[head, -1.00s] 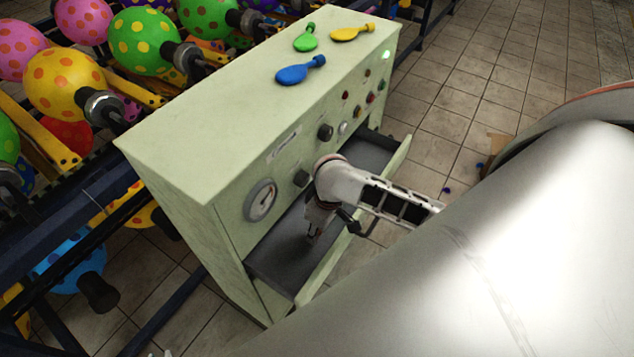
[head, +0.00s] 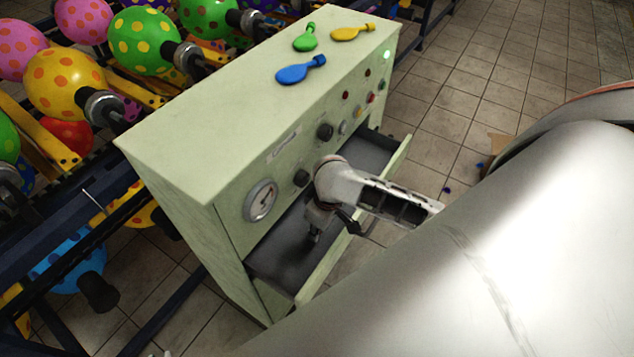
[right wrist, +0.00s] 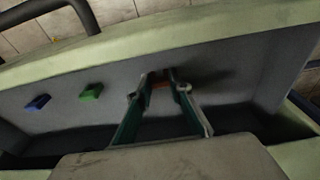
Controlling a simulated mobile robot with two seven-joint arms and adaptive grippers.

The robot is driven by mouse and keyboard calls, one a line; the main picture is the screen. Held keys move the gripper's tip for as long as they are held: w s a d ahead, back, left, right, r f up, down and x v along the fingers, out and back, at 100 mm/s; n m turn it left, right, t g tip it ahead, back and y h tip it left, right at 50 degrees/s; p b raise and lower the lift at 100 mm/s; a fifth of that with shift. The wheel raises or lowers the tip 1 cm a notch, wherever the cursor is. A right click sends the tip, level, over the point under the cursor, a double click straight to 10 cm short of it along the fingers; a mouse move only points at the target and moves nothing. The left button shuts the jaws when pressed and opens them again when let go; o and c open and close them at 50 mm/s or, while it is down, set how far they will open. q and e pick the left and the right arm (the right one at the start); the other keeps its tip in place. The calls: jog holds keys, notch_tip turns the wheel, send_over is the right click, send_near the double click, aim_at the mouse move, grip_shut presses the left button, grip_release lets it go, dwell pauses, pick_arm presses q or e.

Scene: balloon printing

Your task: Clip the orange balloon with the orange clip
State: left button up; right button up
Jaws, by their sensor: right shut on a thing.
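The flat balloon closest to orange is a yellow-orange one (head: 352,32) at the far end of the cabinet top. In the right wrist view, my right gripper (right wrist: 160,80) reaches into the open drawer. Its fingers are shut on a small orange piece that looks like the orange clip (right wrist: 161,86), mostly hidden between the fingertips. In the head view, my right gripper (head: 316,237) points down into the drawer, its tips small and dark.
A blue clip (right wrist: 37,103) and a green clip (right wrist: 91,92) lie in the grey drawer (right wrist: 235,78). Green (head: 306,38) and blue (head: 300,70) flat balloons lie on the pale green cabinet (head: 215,125). Racks of inflated dotted balloons stand at left.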

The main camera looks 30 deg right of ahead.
notch_tip(320, 180, up, 10)
jog(key=shift+p, duration=0.3)
dwell(1.2)
dwell(0.3)
